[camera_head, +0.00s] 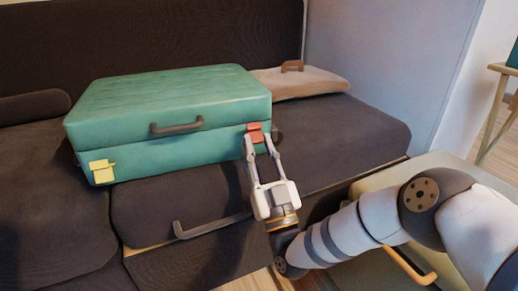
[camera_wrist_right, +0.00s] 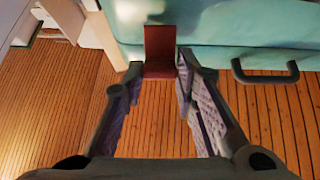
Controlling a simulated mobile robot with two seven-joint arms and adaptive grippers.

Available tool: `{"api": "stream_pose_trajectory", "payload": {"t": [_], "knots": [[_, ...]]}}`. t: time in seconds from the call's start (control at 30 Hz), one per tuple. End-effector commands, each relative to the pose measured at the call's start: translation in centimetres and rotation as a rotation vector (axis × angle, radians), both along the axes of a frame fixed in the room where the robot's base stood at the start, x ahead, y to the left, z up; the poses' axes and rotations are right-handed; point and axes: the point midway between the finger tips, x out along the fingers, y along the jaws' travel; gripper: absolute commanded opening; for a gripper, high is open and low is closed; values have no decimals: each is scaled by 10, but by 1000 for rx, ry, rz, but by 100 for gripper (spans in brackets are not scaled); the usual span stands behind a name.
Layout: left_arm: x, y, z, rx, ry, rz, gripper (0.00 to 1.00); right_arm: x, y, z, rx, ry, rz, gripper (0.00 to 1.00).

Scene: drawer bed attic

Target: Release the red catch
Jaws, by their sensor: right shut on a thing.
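My left gripper is in neither view.
The sofa bed (camera_head: 350,140) has a drawer with a grey handle (camera_head: 210,226) below the suitcase. A beige case (camera_head: 285,82) with a brown handle lies behind on the right. Another pale case with an orange handle (camera_head: 410,267) is at the lower right, under my right arm.

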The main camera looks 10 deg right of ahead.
Motion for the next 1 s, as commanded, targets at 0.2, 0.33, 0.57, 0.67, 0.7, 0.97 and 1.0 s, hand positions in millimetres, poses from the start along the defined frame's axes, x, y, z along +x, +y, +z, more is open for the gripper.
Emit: {"api": "stream_pose_trajectory", "payload": {"t": [0.2,0.33,0.57,0.67,0.7,0.97,1.0], "knots": [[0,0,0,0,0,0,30,0,0,0,0,2,0,40],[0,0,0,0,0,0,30,0,0,0,0,2,0,47],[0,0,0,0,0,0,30,-2,0,-2,-1,3,0,47],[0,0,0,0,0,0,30,-15,-3,-13,-2,7,0,47],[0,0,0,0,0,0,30,-23,-5,-19,-2,8,0,47],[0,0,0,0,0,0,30,-77,-18,-59,0,9,-1,47],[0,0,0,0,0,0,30,-82,-20,-63,1,9,-3,47]]}}
